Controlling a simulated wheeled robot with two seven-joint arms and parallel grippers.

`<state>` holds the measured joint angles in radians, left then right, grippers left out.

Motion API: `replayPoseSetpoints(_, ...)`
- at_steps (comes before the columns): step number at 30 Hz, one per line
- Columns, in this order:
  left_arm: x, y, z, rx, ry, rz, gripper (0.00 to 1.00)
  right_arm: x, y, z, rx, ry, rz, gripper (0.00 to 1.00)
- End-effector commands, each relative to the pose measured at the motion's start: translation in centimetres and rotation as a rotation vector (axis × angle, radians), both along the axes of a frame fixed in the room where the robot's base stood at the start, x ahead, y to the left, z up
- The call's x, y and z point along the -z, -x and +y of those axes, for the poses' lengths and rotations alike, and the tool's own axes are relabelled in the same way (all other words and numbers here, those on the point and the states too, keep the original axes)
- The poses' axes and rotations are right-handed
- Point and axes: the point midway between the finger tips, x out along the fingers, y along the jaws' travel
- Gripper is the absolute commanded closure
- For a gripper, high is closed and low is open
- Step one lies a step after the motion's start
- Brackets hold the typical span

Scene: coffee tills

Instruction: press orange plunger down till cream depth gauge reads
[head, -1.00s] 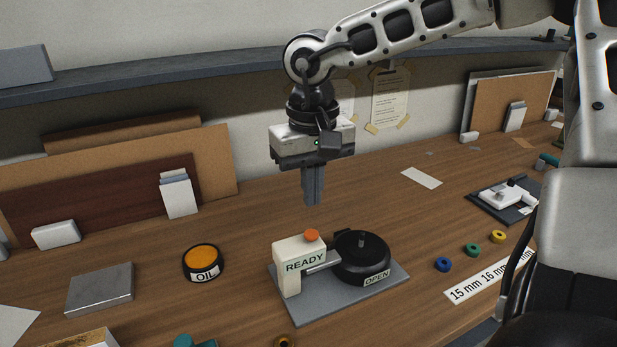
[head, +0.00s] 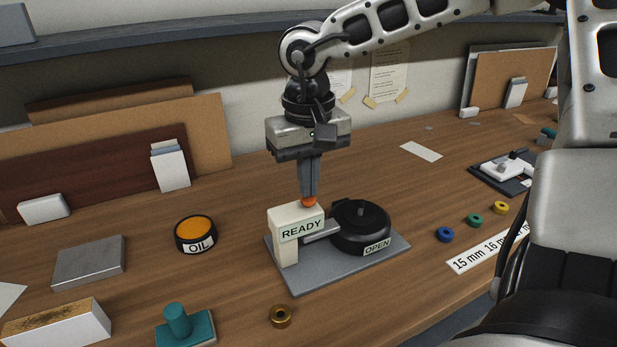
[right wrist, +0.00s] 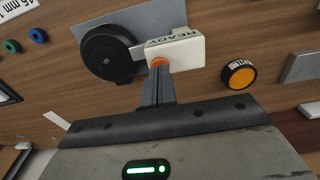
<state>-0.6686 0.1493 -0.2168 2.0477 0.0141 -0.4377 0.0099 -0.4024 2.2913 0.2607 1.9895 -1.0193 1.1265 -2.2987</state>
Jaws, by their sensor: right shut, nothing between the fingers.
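The cream depth gauge (head: 285,245) stands on a grey base plate (head: 310,279) and bears a label that reads READY. Its orange plunger (head: 308,202) sits on top. My right gripper (head: 308,196) is shut and empty, pointing down, with its fingertips at the plunger's top; I cannot tell if they touch. In the right wrist view the fingertips also meet the orange plunger (right wrist: 159,62) at the edge of the cream gauge (right wrist: 186,50). A black round device (head: 360,225) labelled OPEN sits beside the gauge on the same plate. My left gripper is not in view.
An orange-topped OIL tin (head: 196,235) and a grey block (head: 88,263) lie to the left. A teal stamp (head: 184,327) and a brass ring (head: 281,316) are in front. Blue (head: 446,234), green and yellow rings and a millimetre strip (head: 487,249) lie right.

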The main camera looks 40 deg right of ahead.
Motion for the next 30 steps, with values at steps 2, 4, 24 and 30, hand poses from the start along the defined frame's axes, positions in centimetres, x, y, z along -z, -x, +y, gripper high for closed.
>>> replayPoseSetpoints(2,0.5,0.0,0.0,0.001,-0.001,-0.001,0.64,0.5,0.0,0.0,0.0,0.0,0.001,1.0)
replayPoseSetpoints(4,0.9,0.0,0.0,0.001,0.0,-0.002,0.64,0.9,0.0,0.0,0.0,0.0,0.001,1.0)
replayPoseSetpoints(24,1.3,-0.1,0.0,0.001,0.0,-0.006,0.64,1.9,0.2,0.0,0.001,-0.003,0.009,1.0)
replayPoseSetpoints(30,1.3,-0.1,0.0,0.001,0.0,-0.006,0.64,2.0,0.3,0.0,0.001,-0.004,0.011,1.0)
